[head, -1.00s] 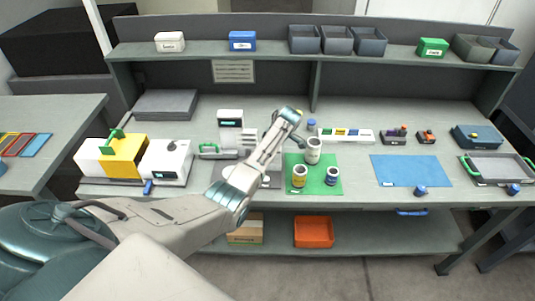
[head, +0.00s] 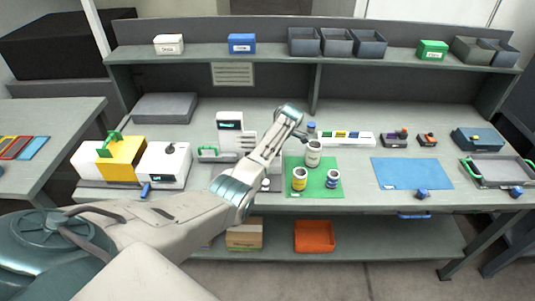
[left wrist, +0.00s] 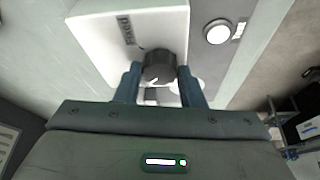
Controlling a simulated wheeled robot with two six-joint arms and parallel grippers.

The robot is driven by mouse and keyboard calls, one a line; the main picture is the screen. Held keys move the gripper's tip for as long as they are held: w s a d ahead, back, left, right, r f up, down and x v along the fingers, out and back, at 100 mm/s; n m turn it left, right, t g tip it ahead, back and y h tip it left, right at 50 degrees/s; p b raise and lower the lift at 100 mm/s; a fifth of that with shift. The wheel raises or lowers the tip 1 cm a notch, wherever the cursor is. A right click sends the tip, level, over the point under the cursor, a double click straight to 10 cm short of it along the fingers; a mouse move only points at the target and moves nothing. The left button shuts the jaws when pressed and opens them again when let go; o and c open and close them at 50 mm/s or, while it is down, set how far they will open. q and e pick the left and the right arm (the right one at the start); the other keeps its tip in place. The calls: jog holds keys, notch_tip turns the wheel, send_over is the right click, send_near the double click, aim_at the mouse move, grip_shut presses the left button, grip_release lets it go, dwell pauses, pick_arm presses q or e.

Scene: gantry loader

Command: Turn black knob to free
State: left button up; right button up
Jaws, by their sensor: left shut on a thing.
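The black knob (left wrist: 158,66) sits on a white housing (left wrist: 95,40) in the left wrist view, with a small white mark on its side. Dark lettering that looks like "Fixed" is printed on the housing beside it. My left gripper (left wrist: 158,80) is shut on the knob, one finger on each side. In the head view my left arm reaches over the bench next to a white device with a dark display (head: 230,124). The arm hides the knob and fingertips there. My right gripper is in neither view.
A round white button (left wrist: 216,32) is on a grey plate beside the housing. A green mat (head: 322,186) with several jars lies right of my arm. A white and yellow machine (head: 120,158) stands to the left. The blue mat (head: 411,172) is mostly bare.

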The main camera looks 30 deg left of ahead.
pick_arm(q)
jog(key=o, duration=1)
jog(key=shift+r, duration=0.1)
jog(key=b+v, duration=0.4)
jog(key=v, duration=0.6)
jog(key=shift+d+r, duration=0.15)
jog(key=shift+r, duration=0.15)
